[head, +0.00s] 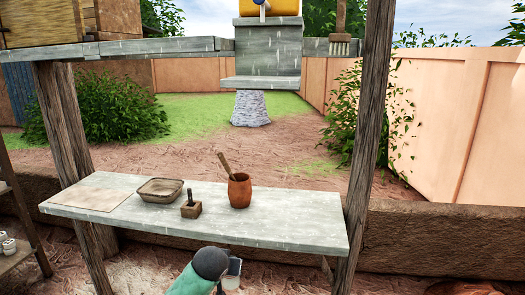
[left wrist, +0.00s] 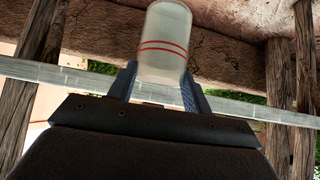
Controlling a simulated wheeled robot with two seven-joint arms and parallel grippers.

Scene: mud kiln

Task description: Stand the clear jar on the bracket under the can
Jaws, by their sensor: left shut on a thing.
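The clear jar (left wrist: 165,45) is cloudy and translucent with two red lines around it. My left gripper (left wrist: 162,88) is shut on it, one finger on each side. In the head view my left gripper (head: 235,266) is low in the picture, in front of the workbench, and a pale part of the jar (head: 231,282) shows below it. The yellow can (head: 284,8) with a small blue-grey tap stands at the top, cut by the picture edge. Under it a grey ledge, the bracket (head: 255,84), juts from a grey block. Nothing is seen on it. My right gripper is not in view.
A grey workbench (head: 285,222) lies between my gripper and the bracket, bearing a basin (head: 160,190), a small block with a handle (head: 191,209) and a clay pot (head: 240,192) with a stick. Wooden posts (head: 366,130) flank it. A brush (head: 340,42) hangs right.

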